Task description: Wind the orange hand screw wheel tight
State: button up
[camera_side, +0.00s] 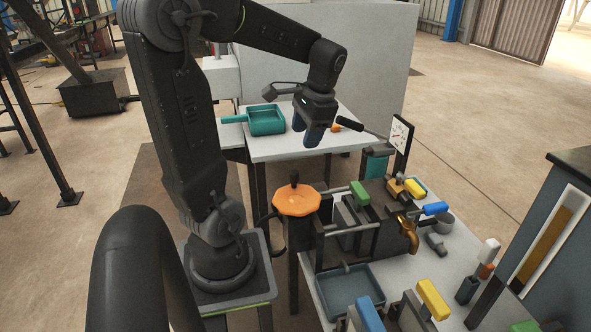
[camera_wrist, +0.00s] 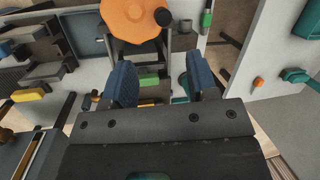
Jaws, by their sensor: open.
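The orange hand screw wheel (camera_side: 297,203) lies roughly flat on top of a dark post in the side view. A black knob (camera_side: 294,178) stands up from its rim. In the wrist view the wheel (camera_wrist: 130,20) is at the top edge and partly cut off, with the black knob (camera_wrist: 162,17) at its right side. My gripper (camera_side: 313,142) is above and beyond the wheel in the side view, pointing down and apart from it. In the wrist view my gripper (camera_wrist: 160,65) has its two blue fingers spread, with nothing held between them.
A bench with a green-handled part (camera_side: 359,194), blue and yellow levers and a brass tap (camera_side: 408,233) stands right of the wheel. A blue-grey tray (camera_side: 345,291) is nearer. A dial gauge (camera_side: 401,134) rises behind. A teal pan (camera_side: 266,120) sits on the back table.

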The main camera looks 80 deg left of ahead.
aim_at(294, 172)
jog(key=a+f+n, duration=0.1)
jog(key=f+n, duration=0.3)
jog(key=n, duration=0.4)
jog(key=s+a+f+n+t+h, duration=0.1)
jog(key=f+n, duration=0.3)
jog(key=n, duration=0.4)
jog(key=s+f+n+t+h, duration=0.1)
jog(key=f+n, duration=0.3)
jog(key=n, duration=0.4)
jog(key=shift+a+f, duration=0.4)
jog(key=shift+c, duration=0.2)
jog(key=c, duration=0.9)
